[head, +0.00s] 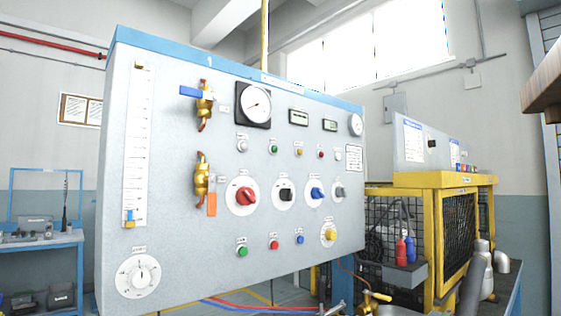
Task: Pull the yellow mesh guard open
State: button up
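The yellow mesh guard (438,241) stands at the right, behind and beside the large control panel. It has yellow bars, a yellow top and dark wire mesh. One mesh side faces left of the corner post and another runs away to the right. I cannot tell whether any part of it stands open. Its lower part is partly hidden by a grey box and metal parts. I cannot make out a handle. My gripper is not in view.
The grey control panel (225,235) with gauges and knobs fills the left and middle. A red bottle (401,252) and a blue one stand before the mesh. Metal cylinders (484,262) stand at lower right. A brass valve (371,300) is low in front. A brown edge (543,88) juts in at right.

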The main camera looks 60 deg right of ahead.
aim_at(442, 289)
jog(key=z, duration=2.35)
jog(key=i+l, duration=0.8)
jog(key=l, duration=0.25)
jog(key=i+l+u, duration=0.1)
jog(key=i+l, duration=0.7)
jog(key=l, duration=0.25)
jog(key=i+l, duration=0.4)
jog(key=l, duration=0.15)
